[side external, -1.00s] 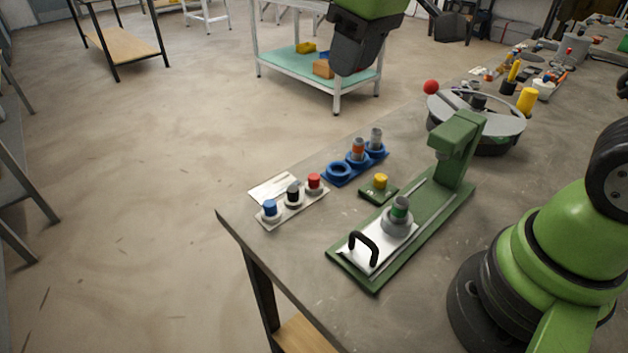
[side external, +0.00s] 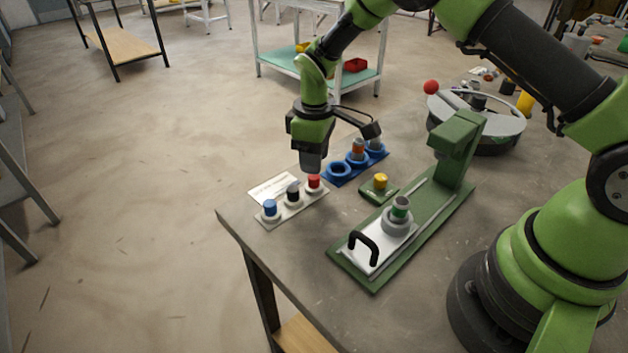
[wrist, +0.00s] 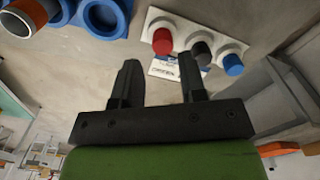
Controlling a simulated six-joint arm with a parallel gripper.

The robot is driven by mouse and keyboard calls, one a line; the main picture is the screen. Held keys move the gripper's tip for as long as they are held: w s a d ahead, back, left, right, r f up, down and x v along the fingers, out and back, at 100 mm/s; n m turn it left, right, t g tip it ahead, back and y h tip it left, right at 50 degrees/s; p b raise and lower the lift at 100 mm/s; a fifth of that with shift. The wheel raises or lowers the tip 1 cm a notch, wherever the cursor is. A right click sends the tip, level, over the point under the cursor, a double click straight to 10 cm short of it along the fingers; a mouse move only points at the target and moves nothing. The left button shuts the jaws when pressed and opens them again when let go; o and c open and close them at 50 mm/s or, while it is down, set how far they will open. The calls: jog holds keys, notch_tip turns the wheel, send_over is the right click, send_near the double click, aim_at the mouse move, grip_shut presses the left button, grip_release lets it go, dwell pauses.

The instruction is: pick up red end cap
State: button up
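The red end cap (side external: 314,182) sits upright in the rack at the end nearest the blue holder. In the wrist view the red end cap (wrist: 162,41) is just beyond the fingertips, between their lines. The white rack (side external: 270,222) also holds a black cap (side external: 293,193) and a blue cap (side external: 270,207). My gripper (side external: 313,168) points down, close above the red cap in the side view. In the wrist view my gripper (wrist: 158,68) has its two fingers spread with nothing between them.
A blue holder (side external: 339,171) with grey and orange-banded parts stands close by. A small green block with a yellow cap (side external: 380,181) and a green press (side external: 455,150) stand to the right. A printed card (side external: 262,193) lies behind the rack. The front table corner is bare.

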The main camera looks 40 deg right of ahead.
notch_tip(320, 180, down, 5)
jog(key=shift+s+a+r, duration=0.1)
jog(key=shift+a, duration=0.05)
jog(key=shift+c, duration=0.2)
jog(key=c, duration=0.6)
jog(key=shift+r, duration=0.1)
notch_tip(320, 180, up, 12)
dwell(0.4)
